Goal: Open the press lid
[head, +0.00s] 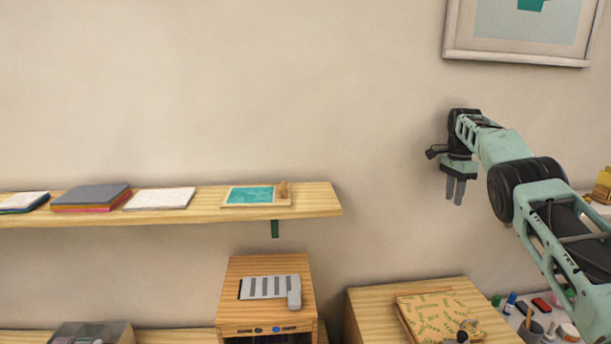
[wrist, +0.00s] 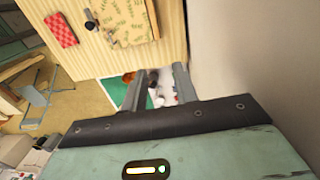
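The press appears to be the flat wooden piece with a leaf-patterned lid (head: 440,315) on a wooden cabinet at lower right in the head view. The lid lies flat and looks shut. A dark metal knob (head: 462,337) is at its near edge. In the wrist view, the patterned lid (wrist: 125,20) is at the top, partly cut off, with the dark knob (wrist: 91,23) at its left. My gripper (head: 454,197) hangs in the air well above the cabinet, fingers down, apart from the press. In the wrist view its fingers (wrist: 159,78) stand apart with nothing between them.
A wall shelf (head: 320,200) holds papers and a teal pad (head: 250,195). A wooden box with a grey slotted item (head: 268,287) stands left of the press cabinet. Small bottles and cups (head: 545,325) crowd its right. A red patterned item (wrist: 61,30) lies beside the lid.

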